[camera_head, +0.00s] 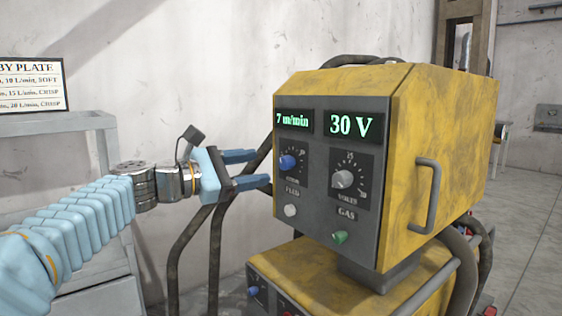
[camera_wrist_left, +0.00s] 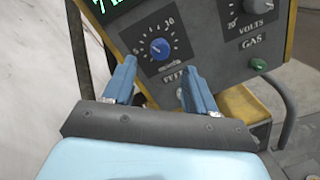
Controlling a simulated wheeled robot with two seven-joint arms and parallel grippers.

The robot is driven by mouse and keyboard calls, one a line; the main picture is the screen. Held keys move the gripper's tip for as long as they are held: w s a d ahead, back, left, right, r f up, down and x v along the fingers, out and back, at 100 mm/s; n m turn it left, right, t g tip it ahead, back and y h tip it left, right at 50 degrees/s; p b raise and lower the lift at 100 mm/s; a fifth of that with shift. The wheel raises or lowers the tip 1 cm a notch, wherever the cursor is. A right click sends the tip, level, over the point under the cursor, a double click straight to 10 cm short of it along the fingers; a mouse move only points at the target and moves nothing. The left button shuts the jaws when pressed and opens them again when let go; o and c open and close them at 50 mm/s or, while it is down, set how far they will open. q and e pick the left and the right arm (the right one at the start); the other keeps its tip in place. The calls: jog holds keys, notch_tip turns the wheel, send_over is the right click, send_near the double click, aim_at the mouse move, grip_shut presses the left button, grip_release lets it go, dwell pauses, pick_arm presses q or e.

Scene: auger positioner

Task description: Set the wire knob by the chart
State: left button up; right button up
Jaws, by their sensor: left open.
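The blue wire feed knob (camera_head: 288,162) sits on the grey front panel of a yellow welding machine (camera_head: 440,120), under a display reading 7 m/min (camera_head: 293,120). It also shows in the left wrist view (camera_wrist_left: 158,47), ahead of the fingers and between them. My left gripper (camera_head: 262,169) is open and empty, just left of the panel and apart from the knob; it shows in the left wrist view (camera_wrist_left: 160,85) too. My right gripper is out of view.
A grey volts knob (camera_head: 343,179) sits right of the blue knob, under a 30 V display (camera_head: 353,125). A white button (camera_head: 290,210) and a green gas knob (camera_head: 339,237) are below. A metal handle (camera_head: 427,195) sticks out at the right. Dark cables (camera_head: 190,240) hang behind my gripper.

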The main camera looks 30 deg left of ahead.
aim_at(282, 164)
pick_arm(q)
jog(key=p+x, duration=0.1)
jog(key=x, duration=0.5)
jog(key=shift+w+d, duration=0.2)
jog(key=shift+w, duration=0.15)
jog(key=shift+c, duration=0.4)
jog(key=c, duration=1)
